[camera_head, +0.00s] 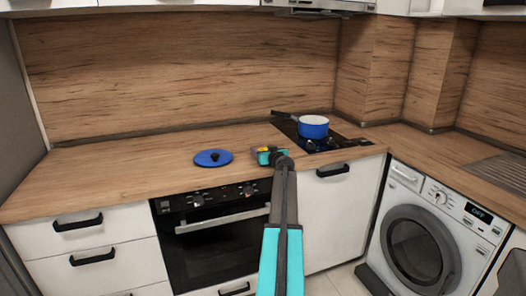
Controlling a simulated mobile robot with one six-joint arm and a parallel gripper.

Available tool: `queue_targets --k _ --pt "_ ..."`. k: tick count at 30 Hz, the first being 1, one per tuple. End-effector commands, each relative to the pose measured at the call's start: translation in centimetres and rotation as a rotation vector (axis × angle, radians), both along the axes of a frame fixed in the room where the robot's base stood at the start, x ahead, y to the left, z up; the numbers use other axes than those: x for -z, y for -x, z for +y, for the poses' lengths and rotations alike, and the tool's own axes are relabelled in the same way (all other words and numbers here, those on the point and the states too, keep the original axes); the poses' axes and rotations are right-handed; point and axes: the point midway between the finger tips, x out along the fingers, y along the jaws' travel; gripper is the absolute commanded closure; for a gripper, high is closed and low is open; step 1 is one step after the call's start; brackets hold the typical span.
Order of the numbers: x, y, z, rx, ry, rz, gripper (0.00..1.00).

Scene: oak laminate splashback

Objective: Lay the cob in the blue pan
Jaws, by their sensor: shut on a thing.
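The blue pan (314,131) stands on the black hob at the back right of the worktop. Its pale inside shows from above, and its dark handle points left. My gripper (264,155) is over the worktop, left of the hob and in front of the pan's handle side, apart from the pan. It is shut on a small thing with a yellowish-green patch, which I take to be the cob. The arm and jaws hide most of it. No other cob shows in view.
A blue lid (213,158) with a dark knob lies on the worktop (120,168) left of my gripper. The black hob (345,139) reaches round the pan. The oak splashback (180,70) rises behind. The left worktop is clear.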

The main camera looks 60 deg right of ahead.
Motion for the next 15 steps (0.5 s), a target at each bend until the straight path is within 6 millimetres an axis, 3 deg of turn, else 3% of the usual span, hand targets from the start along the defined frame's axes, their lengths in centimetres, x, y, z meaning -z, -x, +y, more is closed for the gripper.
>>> queue_targets --k 8,9,12,15 --pt "0.37 0.02 -0.01 0.0 0.001 -0.001 0.61" --pt "0.37 0.02 -0.01 0.0 0.0 0.0 0.36" --pt "0.3 0.02 -0.01 0.0 0.0 0.0 0.19" --pt "0.31 0.02 -0.02 0.0 0.0 0.0 0.19"
